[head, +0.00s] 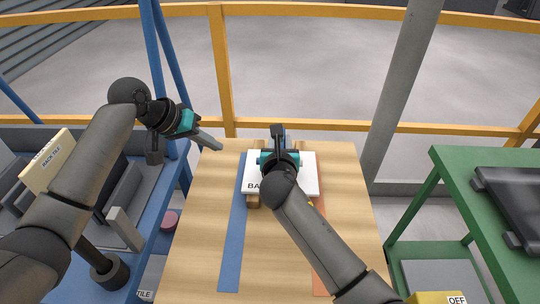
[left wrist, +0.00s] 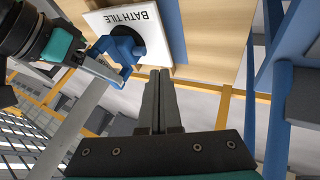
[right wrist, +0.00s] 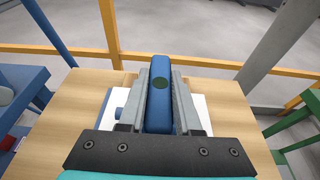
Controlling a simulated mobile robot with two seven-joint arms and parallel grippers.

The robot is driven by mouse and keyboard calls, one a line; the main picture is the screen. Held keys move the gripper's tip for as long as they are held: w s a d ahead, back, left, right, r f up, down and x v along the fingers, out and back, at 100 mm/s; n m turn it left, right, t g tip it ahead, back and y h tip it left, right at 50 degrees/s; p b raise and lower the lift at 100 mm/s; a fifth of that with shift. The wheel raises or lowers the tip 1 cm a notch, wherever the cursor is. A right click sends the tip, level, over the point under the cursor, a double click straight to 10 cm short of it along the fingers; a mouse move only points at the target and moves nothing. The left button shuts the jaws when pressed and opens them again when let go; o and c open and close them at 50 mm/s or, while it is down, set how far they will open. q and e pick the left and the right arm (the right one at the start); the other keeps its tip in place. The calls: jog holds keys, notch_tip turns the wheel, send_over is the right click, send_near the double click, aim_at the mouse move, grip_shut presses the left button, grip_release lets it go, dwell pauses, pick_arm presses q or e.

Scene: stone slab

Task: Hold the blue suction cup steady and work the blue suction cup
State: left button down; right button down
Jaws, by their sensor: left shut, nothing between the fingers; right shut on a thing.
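The blue suction cup (right wrist: 160,92) has its handle between the fingers of my right gripper (right wrist: 158,78), which is shut on it. In the left wrist view the suction cup (left wrist: 124,48) sits on a white tile (left wrist: 98,22) marked BATH TILE, with a dark round pad under the handle. In the head view my right arm covers most of the cup and part of the tile (head: 308,180). My left gripper (head: 212,143) is off to the left of the tile, apart from it. Its fingers (left wrist: 158,78) are together and empty.
The tile is on a wooden table (head: 205,220) with a blue strip (head: 232,240) and an orange strip (head: 328,250). A blue cart with grey parts and a BACK TILE box (head: 46,160) stands left. A green table (head: 460,170) stands right. A yellow railing (head: 350,127) runs behind.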

jog(key=shift+d+f, duration=0.1)
pick_arm(q)
jog(key=shift+s+a, duration=0.1)
jog(key=shift+a, duration=0.8)
jog(key=x, duration=1)
jog(key=shift+d+f, duration=0.15)
jog(key=d, duration=0.2)
jog(key=shift+d, duration=0.95)
